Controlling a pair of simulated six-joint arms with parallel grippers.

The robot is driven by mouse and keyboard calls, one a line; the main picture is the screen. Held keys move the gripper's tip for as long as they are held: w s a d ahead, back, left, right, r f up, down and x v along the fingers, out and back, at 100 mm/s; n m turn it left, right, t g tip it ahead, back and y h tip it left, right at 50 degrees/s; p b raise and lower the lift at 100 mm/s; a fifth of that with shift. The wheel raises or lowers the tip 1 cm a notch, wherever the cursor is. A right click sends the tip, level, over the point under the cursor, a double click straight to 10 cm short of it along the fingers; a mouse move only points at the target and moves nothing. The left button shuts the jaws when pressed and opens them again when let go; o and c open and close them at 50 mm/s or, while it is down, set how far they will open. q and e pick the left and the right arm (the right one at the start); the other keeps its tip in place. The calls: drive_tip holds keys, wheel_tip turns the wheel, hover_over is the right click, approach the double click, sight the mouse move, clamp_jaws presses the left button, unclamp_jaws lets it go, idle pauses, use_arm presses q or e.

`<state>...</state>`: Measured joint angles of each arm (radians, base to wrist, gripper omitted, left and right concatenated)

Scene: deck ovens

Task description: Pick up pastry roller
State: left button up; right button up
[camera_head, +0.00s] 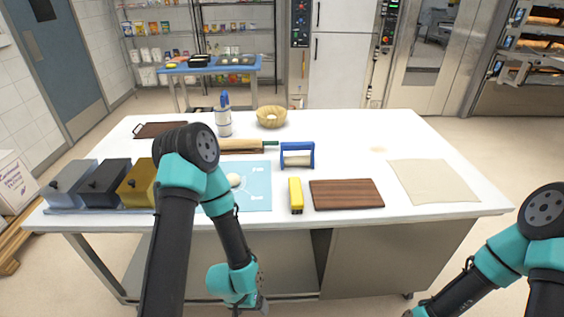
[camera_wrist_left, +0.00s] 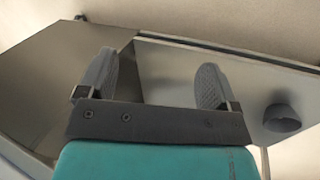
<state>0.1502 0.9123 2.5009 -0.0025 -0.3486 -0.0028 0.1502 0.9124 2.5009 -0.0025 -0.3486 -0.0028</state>
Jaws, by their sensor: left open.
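A blue-framed roller with a pale drum (camera_head: 297,156) stands upright on the white table, right of centre. A wooden rolling pin with a green handle (camera_head: 240,146) lies to its left, partly hidden behind my left arm. I cannot tell for sure which of the two is the pastry roller. My left gripper (camera_head: 262,306) hangs low in front of the table, well away from both. In the left wrist view its two grey fingers (camera_wrist_left: 155,85) are apart with nothing between them. My right arm shows at the lower right, but its gripper is out of view.
On the white table (camera_head: 345,130) are a blue mat (camera_head: 258,196), a yellow tool (camera_head: 296,195), a brown board (camera_head: 346,194), a beige sheet (camera_head: 433,181), a basket (camera_head: 271,117) and lidded bins (camera_head: 106,183). The table's front edge and steel cabinet stand beside my left gripper. The back right tabletop is clear.

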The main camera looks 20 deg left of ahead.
use_arm(q)
drive_tip(key=shift+c, duration=0.2)
idle(0.3)
drive_tip(key=c, duration=0.4)
drive_tip(key=shift+o, duration=0.2)
